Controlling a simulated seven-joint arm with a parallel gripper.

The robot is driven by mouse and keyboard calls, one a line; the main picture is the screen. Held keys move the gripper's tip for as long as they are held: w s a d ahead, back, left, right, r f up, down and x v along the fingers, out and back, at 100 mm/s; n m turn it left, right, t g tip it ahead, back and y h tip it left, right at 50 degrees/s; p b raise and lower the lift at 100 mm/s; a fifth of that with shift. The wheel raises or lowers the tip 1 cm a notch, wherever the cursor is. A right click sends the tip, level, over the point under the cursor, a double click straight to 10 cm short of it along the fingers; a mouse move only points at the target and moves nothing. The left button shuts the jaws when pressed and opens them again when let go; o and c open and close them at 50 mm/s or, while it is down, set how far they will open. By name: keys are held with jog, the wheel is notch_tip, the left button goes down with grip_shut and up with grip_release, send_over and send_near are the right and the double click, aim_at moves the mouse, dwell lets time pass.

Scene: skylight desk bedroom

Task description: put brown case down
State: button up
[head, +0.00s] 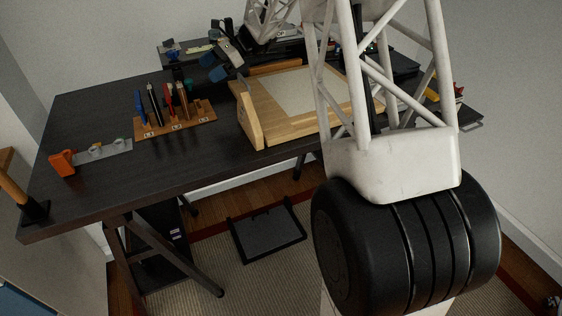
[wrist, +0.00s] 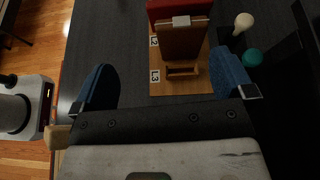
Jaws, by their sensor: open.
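The brown case (wrist: 184,42) stands in the wooden rack (wrist: 160,88), near the L2 and L3 labels, in the wrist view. A small metal clasp shows at its top, and a red item is right behind it. In the head view the brown case (head: 183,101) is upright at the right part of the rack (head: 205,116). My gripper (head: 221,62) is above the desk, right of and behind the rack. In the wrist view its blue fingers (wrist: 163,65) are spread wide with nothing between them, apart from the case.
Blue, black and red items stand in the rack beside the case. A wooden drawing board (head: 252,122) lies to its right. A metal strip with an orange end (head: 62,163) lies at the left. A teal knob (wrist: 252,57) is near my right finger. The desk's front left (head: 120,180) is clear.

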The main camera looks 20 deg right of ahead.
jog(key=s+a+r+n+h, duration=0.2)
jog(key=s+r+n+h, duration=0.15)
jog(key=s, duration=1.05)
jog(key=s+a+r+n+h, duration=0.1)
jog(key=s+r+n+h, duration=0.3)
jog(key=s, duration=0.9)
jog(key=s+d+f+n+t+h, duration=0.1)
jog(key=s+f+n+h, duration=0.1)
jog(key=s, duration=1)
jog(key=s+d+f+n+t+h, duration=0.1)
jog(key=s+d+f+n+h, duration=0.1)
jog(key=s+n, duration=0.5)
jog(key=s+f+h, duration=0.1)
jog(key=s+h, duration=0.1)
jog(key=s, duration=0.3)
jog(key=shift+s+d+f+t, duration=0.2)
jog(key=shift+s+d+t, duration=0.1)
jog(key=shift+t, duration=0.1)
